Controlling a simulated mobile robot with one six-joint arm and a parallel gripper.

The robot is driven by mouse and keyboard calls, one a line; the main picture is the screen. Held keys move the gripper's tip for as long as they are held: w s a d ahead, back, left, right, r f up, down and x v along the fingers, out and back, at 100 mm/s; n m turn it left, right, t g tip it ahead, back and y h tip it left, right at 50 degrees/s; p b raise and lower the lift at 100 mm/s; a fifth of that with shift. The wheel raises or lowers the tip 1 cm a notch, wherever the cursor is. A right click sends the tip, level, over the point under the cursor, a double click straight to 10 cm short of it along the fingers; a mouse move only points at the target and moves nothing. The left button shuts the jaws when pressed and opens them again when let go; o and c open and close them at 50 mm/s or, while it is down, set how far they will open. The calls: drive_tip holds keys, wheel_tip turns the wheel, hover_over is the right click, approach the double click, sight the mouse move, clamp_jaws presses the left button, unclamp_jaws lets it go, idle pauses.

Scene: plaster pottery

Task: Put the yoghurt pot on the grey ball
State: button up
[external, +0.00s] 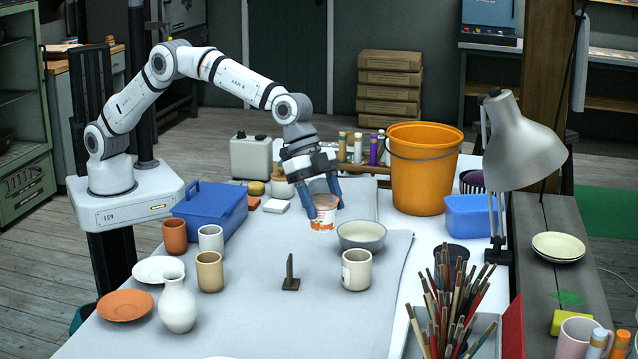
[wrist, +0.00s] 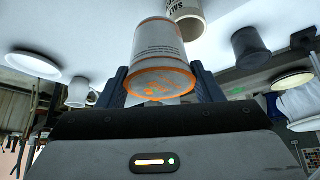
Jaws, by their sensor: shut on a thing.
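My gripper (external: 321,205) is shut on the yoghurt pot (external: 322,214), a small white pot with orange print and an orange rim. It holds the pot above the table, just left of a grey bowl (external: 361,237). In the wrist view the pot (wrist: 160,48) sits between the two dark blue fingers (wrist: 163,84), its orange-edged end toward the camera. I see no grey ball; the grey bowl is the round grey thing here. The bowl looks empty, though its inside shows only partly.
A cream mug (external: 357,270) stands in front of the bowl, and a small dark upright stand (external: 290,275) to its left. An orange bucket (external: 421,168) stands behind right. A blue toolbox (external: 211,210) and several cups are at left. The front middle cloth is clear.

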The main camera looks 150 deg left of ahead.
drive_tip(key=s+a+r+n+y+b, duration=0.1)
drive_tip(key=s+a+r+n+b, duration=0.15)
drive_tip(key=s+a, duration=1.1)
drive_tip(key=n+g+y+b, duration=0.1)
drive_tip(key=n+b, duration=0.1)
drive_tip(key=b, duration=0.2)
hover_over(322, 179)
wheel_tip(322, 179, down, 3)
drive_tip(key=shift+f+b, duration=0.3)
drive_tip(key=shift+f, duration=1.7)
drive_tip(key=shift+f, duration=0.2)
drive_tip(key=o, duration=1.1)
drive_tip(key=shift+r, duration=0.15)
